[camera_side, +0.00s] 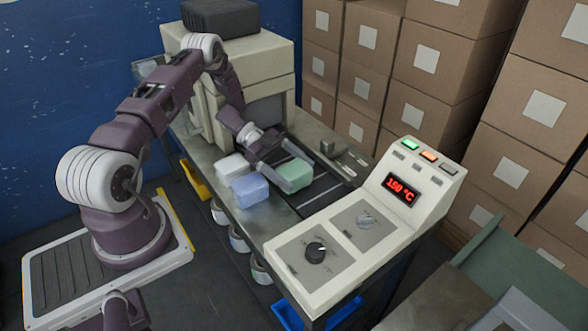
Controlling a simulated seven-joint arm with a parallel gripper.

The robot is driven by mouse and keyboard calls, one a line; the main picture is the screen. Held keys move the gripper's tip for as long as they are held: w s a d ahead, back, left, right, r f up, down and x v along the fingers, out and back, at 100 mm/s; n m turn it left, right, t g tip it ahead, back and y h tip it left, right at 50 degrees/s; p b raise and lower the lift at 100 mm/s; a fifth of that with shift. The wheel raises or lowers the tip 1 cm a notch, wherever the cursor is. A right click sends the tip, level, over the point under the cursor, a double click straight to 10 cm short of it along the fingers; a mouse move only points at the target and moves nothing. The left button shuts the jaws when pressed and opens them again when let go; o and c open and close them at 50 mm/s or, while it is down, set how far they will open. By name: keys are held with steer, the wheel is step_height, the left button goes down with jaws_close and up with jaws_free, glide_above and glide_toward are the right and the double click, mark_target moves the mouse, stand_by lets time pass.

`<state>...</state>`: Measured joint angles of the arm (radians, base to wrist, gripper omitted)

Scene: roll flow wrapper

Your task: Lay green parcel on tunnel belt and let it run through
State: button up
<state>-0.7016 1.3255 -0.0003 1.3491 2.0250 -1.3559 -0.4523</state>
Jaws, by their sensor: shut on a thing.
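The green parcel (299,168) is a pale green rounded block. My gripper (286,172) reaches down from the arm and is shut on it; one finger covers part of its near side. The parcel is over or at the left edge of the dark tunnel belt (322,187); I cannot tell whether it touches the belt. The cream tunnel housing (262,64) stands behind, with a grey curtain-like front (264,112) that my arm partly hides.
A white parcel (231,167) and a blue parcel (250,190) lie on the bench left of the belt, close to my gripper. A control panel (362,224) in front reads 150 °C. Stacked cartons (430,75) line the right. Tape rolls (238,238) sit below the bench.

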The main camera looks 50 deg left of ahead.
mark_target(294, 169)
steer(key=o, duration=1.4)
step_height(294, 169, up, 10)
